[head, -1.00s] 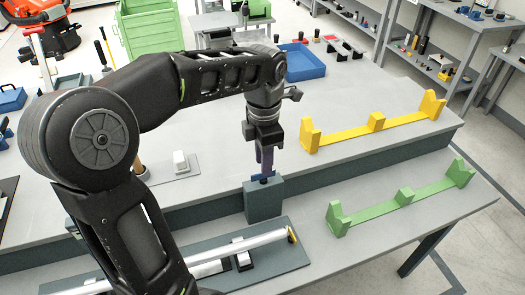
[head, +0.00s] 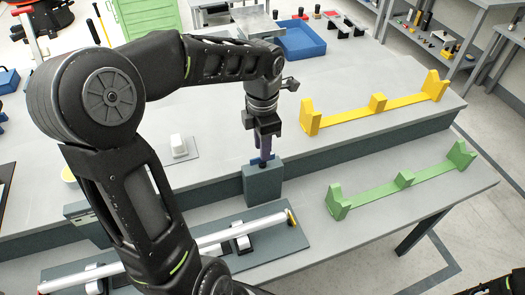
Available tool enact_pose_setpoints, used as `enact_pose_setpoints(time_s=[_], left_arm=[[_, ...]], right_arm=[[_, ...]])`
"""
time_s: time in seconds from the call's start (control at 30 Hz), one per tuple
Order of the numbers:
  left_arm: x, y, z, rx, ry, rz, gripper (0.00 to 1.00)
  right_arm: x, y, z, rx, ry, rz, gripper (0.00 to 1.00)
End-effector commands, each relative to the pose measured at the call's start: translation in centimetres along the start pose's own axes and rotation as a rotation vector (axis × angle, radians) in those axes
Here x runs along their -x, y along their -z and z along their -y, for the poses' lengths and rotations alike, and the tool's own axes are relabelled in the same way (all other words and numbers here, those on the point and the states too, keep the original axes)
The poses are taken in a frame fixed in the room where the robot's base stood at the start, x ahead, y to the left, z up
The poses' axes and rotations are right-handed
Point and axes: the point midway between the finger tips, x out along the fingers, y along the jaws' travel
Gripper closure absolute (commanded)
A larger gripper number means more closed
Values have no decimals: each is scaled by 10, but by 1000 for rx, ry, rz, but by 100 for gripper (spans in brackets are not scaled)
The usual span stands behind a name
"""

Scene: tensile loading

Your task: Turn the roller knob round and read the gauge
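My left gripper (head: 264,128) is black and points down above a dark grey block (head: 263,186) at the bench step. A narrow blue-purple piece (head: 264,152) stands between the gripper and the block's top. The fingertips are too small and dark to tell whether they close on it. A silver bar (head: 212,238) with a yellow mark near its right end lies over black and white supports on a dark base plate (head: 280,242). A small grey box (head: 80,212) with a dark panel is partly hidden by my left arm. I cannot make out a roller knob or a gauge reading.
A yellow rack (head: 345,133) stands on the upper bench and a green rack (head: 372,193) on the lower one. A blue tray (head: 302,42) lies behind. A white piece (head: 179,146) sits on a small plate. The bench between block and yellow rack is clear.

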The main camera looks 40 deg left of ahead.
Motion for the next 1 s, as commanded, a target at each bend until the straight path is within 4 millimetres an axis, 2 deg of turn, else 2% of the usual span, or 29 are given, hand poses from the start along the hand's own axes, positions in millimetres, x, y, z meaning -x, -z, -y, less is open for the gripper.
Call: enact_pose_setpoints(time_s=[0.1,0.23,0.57,0.87,1.0], left_arm=[[-17,0,1,-1,4,-3,73],[-29,0,0,0,1,-1,73],[-33,0,0,-1,0,1,74],[-33,0,0,-1,0,1,98],[-33,0,0,-1,0,1,100]], right_arm=[[5,0,1,-1,-1,1,52],[7,0,2,-1,-2,2,52],[7,0,1,-1,-3,2,52],[7,0,1,-1,-3,2,52],[7,0,1,-1,-3,2,52]])
